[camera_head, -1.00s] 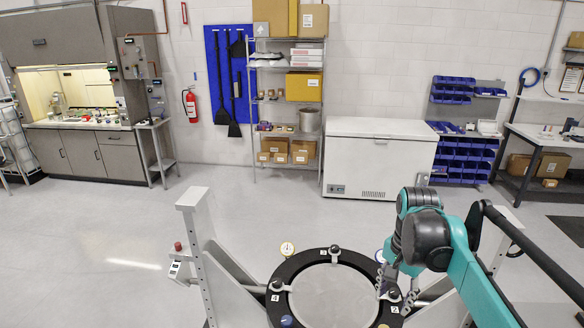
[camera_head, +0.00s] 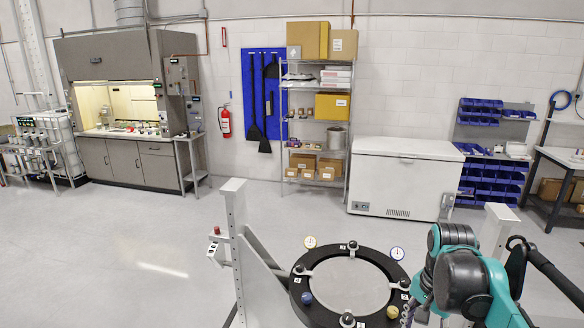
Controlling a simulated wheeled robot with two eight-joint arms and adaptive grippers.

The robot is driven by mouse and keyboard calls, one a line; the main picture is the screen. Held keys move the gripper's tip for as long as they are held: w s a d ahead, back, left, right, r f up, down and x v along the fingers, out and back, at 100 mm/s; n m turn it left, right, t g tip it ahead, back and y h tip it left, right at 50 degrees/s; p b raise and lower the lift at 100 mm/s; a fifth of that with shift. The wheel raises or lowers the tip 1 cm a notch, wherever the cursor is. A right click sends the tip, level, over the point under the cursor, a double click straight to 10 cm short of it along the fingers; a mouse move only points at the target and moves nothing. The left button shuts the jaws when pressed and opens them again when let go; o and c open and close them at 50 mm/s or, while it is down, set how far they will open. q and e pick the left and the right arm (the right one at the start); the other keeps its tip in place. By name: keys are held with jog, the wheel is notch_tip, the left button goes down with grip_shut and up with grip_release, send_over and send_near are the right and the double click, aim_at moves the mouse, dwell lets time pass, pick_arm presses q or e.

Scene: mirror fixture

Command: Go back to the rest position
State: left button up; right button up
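The mirror fixture is a black ring (camera_head: 298,292) around a grey disc (camera_head: 350,285), low in the middle of the head view. Clamps with round black knobs sit around the ring, one at the back (camera_head: 352,245) and one at the right (camera_head: 404,284). My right arm, teal and black, comes in from the lower right. My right gripper (camera_head: 407,313) is beside the ring's right front edge, small and partly hidden by my arm. I cannot tell whether its fingers are open or touch the fixture. My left gripper is out of view.
Two dial gauges, left (camera_head: 310,242) and right (camera_head: 397,253), stand at the ring. A white upright post (camera_head: 236,230) rises left of it. A white chest freezer (camera_head: 400,180), a shelf rack (camera_head: 315,125) and a fume hood (camera_head: 125,110) stand by the wall. Open floor lies left.

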pick_arm(q)
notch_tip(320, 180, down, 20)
jog(key=b, duration=1.9)
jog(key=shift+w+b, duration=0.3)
pick_arm(e)
jog(key=s+a+f+n+t, duration=0.2)
jog(key=s+a+f+n, duration=0.1)
jog(key=f, duration=0.6)
jog(key=s+a+f+n+t, duration=0.2)
jog(key=s+a+f+n, duration=0.1)
jog(key=f, duration=0.7)
jog(key=s+a+f+n+t, duration=0.2)
jog(key=s+a+f+n, duration=0.1)
jog(key=f, duration=0.7)
jog(key=shift+a+n+t, duration=0.3)
jog(key=shift+a+n, duration=0.15)
jog(key=shift+n, duration=0.45)
